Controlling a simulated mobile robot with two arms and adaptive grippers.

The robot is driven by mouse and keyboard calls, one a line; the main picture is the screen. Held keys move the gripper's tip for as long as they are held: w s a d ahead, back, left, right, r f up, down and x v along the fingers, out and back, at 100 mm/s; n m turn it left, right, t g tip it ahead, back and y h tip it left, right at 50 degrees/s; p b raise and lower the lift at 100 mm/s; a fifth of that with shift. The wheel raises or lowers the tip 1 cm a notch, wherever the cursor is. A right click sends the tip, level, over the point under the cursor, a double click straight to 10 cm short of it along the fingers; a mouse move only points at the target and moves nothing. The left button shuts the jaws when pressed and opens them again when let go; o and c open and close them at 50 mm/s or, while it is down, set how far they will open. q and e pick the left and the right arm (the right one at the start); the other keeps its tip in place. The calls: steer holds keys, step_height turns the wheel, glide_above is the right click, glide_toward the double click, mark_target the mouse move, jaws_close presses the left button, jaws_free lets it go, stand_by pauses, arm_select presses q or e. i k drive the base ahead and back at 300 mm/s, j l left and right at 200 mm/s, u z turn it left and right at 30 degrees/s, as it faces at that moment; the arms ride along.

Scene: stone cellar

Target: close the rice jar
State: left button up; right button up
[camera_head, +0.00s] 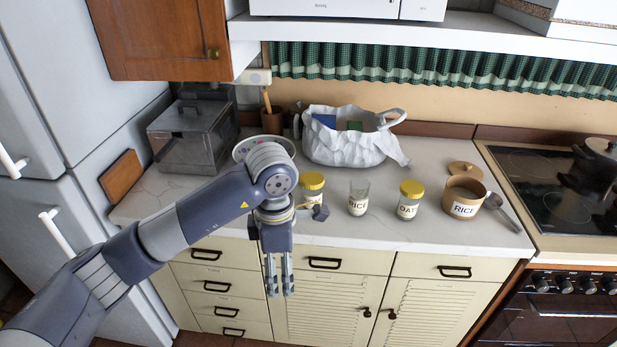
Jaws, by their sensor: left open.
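A tan round canister labelled RICE (463,210) stands open on the right of the counter. A round tan lid (465,168) lies just behind it. A glass jar, also labelled RICE (358,206), stands near the middle with no lid on it. My left gripper (279,292) is open and empty. It points down in front of the counter's front edge, to the left of both rice containers and touching neither. My right gripper is not in view.
A yellow-lidded OATS jar (410,204) stands between the rice containers. Another yellow-lidded jar (312,182) is partly hidden beside my left arm. A metal scoop (506,211) lies by the canister. A white bag (345,149) stands behind; the hob (545,180) is right.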

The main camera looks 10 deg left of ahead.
mark_target(360, 190)
steer(key=i, duration=1.45)
